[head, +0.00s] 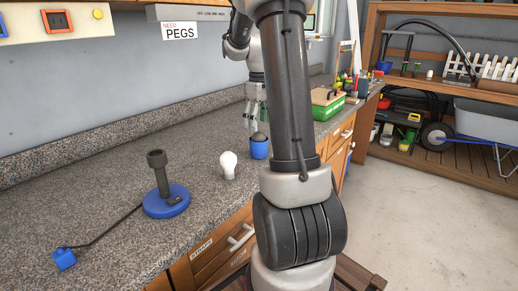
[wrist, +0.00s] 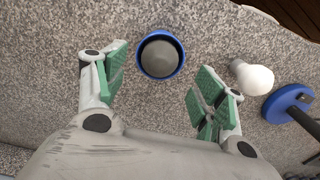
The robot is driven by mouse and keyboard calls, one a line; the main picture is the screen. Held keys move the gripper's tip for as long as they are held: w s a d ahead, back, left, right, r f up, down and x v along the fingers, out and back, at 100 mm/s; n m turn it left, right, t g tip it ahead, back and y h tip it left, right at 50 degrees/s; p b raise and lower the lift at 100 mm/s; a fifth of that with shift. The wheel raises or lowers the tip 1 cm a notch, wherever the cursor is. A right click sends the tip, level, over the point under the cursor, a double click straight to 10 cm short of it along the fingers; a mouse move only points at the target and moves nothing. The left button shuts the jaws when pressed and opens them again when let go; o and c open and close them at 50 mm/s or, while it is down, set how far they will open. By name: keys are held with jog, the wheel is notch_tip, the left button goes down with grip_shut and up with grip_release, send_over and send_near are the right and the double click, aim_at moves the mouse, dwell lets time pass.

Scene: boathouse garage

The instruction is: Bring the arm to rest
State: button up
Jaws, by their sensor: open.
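My arm (head: 288,90) rises in front of the counter in the head view and reaches over it. My gripper (head: 252,122) points down above the counter near a blue cup (head: 259,148). In the wrist view my gripper (wrist: 160,92) has its green-padded fingers spread wide with nothing between them. The blue cup (wrist: 161,54), with a dark grey round top inside its rim, stands just beyond the fingertips and looks untouched by them.
A white bulb (head: 228,164) stands on the speckled counter (head: 110,225), near a blue lamp base (head: 166,202) with an upright dark stem, cord and blue plug (head: 64,258). A green box (head: 326,107) and tools stand farther back. Shelves and a wheelbarrow (head: 485,125) are at right.

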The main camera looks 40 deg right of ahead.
notch_tip(320, 180, up, 7)
jog(key=shift+r, duration=0.2)
jog(key=s+a+m+t, duration=0.2)
jog(key=s+a+t, duration=0.2)
jog(key=s+a, duration=1.6)
jog(key=shift+s+a+r, duration=0.25)
jog(key=shift+s+a, duration=0.15)
jog(key=shift+a, duration=0.15)
